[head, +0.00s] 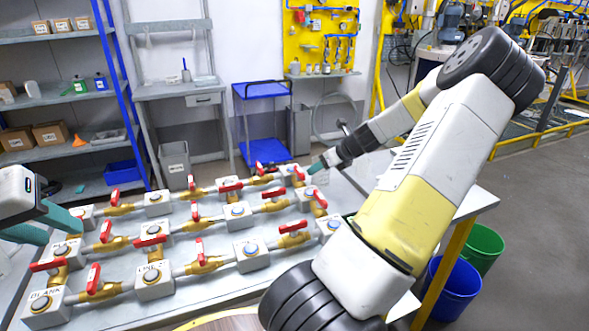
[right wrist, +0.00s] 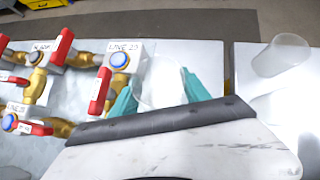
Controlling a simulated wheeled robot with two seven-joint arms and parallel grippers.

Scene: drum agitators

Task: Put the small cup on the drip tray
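In the right wrist view my right gripper (right wrist: 160,88) has its teal fingers against both sides of a pale translucent small cup (right wrist: 161,84), with no clear gap beside it. The cup's lower part is hidden by the gripper body. In the head view the right gripper (head: 318,166) is over the far right end of the valve bench, and the cup is too small to make out. My left gripper (head: 50,222) is at the left edge over the bench, its teal fingers apart and empty. I cannot pick out a drip tray.
The bench (head: 200,291) carries rows of brass valves with red handles (head: 293,225) and labelled blocks. A clear larger cup (right wrist: 284,56) stands on a white surface right of a gap. Blue (head: 454,290) and green (head: 483,248) buckets stand on the floor. A blue cart (head: 263,90) is behind.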

